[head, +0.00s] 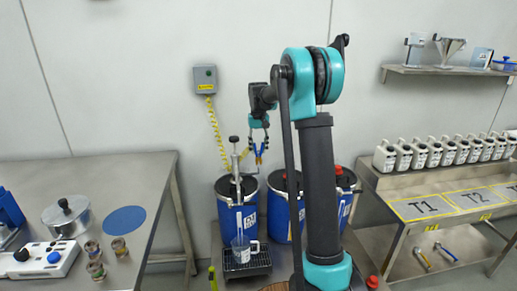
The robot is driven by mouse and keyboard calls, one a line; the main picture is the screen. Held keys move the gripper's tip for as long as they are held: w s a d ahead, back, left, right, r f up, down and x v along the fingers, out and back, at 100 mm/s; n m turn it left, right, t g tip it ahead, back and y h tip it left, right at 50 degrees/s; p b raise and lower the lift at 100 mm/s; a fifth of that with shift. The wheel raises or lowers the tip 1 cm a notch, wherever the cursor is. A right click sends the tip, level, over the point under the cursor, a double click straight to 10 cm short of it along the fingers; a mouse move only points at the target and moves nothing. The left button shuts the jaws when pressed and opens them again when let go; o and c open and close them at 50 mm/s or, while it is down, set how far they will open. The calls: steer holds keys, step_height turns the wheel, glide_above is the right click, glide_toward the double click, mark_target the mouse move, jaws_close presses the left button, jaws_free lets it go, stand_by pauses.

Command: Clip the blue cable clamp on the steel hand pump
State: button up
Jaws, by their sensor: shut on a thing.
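The steel hand pump (236,162) stands upright on the left blue drum (225,205), with its handle at the top. My gripper (259,140) points down just right of the pump's upper part. It is shut on the blue cable clamp (259,154), which hangs below the fingers, a little right of the pump shaft. The clamp is small here, and I cannot tell whether it touches the pump. A yellow cable (216,130) runs down from a grey wall box (205,79) behind the pump.
A clear mug (241,250) stands on a dark drip grate before the drum. Another blue drum (280,212) is partly behind my arm. A steel table (150,190) with a pot and jars is at left. A bench (385,190) with white containers is at right.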

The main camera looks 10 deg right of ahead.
mark_target(259, 155)
steer(key=shift+f, duration=0.5)
steer(key=shift+f, duration=0.35)
steer(key=shift+f, duration=0.3)
steer(key=shift+f, duration=0.35)
steer(key=shift+f, duration=0.7)
stand_by(1.0)
steer(key=o, duration=1)
steer(key=shift+c, duration=0.2)
steer(key=shift+r, duration=0.15)
